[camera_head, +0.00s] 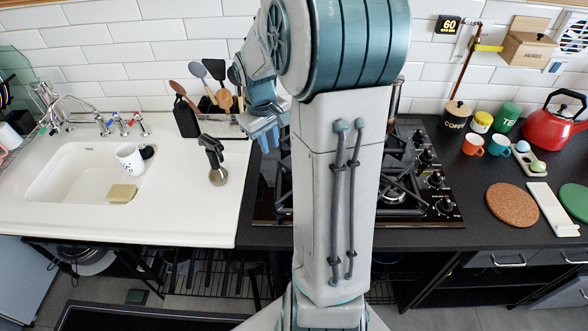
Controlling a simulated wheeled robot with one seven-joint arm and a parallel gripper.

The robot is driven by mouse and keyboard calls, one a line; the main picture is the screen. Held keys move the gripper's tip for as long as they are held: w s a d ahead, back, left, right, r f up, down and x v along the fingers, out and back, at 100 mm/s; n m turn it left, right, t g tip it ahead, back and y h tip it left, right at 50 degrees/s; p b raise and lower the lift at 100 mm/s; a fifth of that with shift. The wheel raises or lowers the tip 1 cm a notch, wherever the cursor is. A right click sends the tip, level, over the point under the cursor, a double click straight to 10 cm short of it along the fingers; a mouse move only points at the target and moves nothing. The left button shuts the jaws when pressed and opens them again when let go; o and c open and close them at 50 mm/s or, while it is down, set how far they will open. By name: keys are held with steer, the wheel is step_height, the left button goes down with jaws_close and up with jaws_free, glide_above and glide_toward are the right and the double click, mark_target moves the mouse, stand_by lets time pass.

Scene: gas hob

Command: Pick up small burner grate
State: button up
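The black gas hob (430,212) is set in the dark worktop, with its middle hidden behind my arm. Dark grate bars (402,188) show over a burner to the right of my arm. More grate bars show in a strip to the left of it. I cannot tell which of these is the small burner grate. My gripper (264,140) hangs at the hob's left edge, near the sink counter, apart from the bars to the right of my arm. Its light blue fingers are small and partly overlapped, so their opening is unclear.
Control knobs (435,180) line the hob's right side. Mugs (473,144), a red kettle (552,128) and a cork mat (512,203) are on the right.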

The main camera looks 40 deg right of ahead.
steer(key=w+d+f+y, duration=0.1)
steer(key=w+d+f, duration=0.2)
steer(key=d, duration=0.4)
steer(key=f, duration=0.4)
steer(key=f+p, duration=0.1)
steer(key=f, duration=0.3)
steer(key=shift+s+d+f, duration=0.2)
steer(key=shift+f, duration=0.1)
steer(key=f, duration=0.2)
steer(key=s+f, duration=0.1)
steer(key=f, duration=0.1)
steer(key=shift+f+p, duration=0.3)
steer(key=shift+f, duration=0.1)
steer(key=shift+a+f, duration=0.15)
jaws_close()
